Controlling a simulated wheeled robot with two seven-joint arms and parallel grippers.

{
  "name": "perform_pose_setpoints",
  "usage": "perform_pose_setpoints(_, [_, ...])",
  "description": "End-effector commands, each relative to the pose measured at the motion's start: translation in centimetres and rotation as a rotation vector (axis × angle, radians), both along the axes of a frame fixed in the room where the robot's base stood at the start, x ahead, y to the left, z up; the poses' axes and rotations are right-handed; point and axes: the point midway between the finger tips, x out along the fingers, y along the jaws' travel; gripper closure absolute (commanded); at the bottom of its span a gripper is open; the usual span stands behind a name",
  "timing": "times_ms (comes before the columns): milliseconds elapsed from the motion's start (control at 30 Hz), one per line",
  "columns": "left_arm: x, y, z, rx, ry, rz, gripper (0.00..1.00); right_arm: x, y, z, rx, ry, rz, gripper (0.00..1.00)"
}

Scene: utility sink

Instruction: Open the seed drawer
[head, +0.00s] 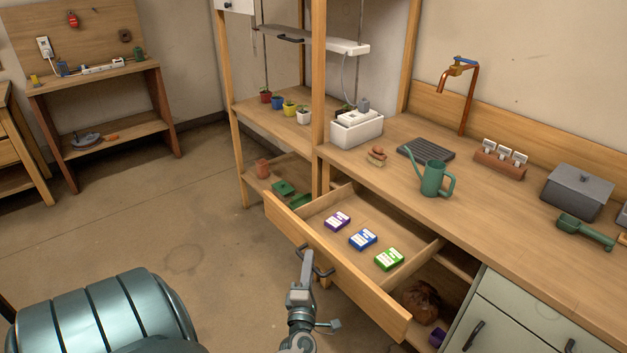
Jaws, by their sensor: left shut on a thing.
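The seed drawer (334,277) is pulled out from under the wooden bench, its inside in plain view. A purple packet (337,221), a blue packet (363,239) and a green packet (389,258) lie in it. A dark bar handle (322,271) is on its front panel. My left gripper (306,262) is at this handle and shut on it, with the wrist below, in front of the drawer. Part of the handle is hidden by the gripper. My right gripper is not in the view.
The bench top (490,215) holds a green watering can (436,180), a drain mat (426,150), a grey lidded box (577,191) and a green scoop (586,231). A pale cabinet (510,315) stands right of the drawer. Open floor (190,230) lies to the left.

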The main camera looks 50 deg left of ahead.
Motion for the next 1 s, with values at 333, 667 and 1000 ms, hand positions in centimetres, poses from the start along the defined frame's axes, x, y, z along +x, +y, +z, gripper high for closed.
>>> perform_pose_setpoints(333, [0.0,-0.1,-0.1,-0.001,0.002,-0.001,0.82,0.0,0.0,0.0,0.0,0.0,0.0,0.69])
perform_pose_setpoints(667, [-0.2,-0.2,-0.2,-0.001,0.001,0.0,0.82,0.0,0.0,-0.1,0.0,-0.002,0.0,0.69])
perform_pose_setpoints(1000, [-3.0,-2.7,-0.9,-0.002,0.002,0.0,0.82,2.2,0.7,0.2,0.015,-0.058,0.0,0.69])
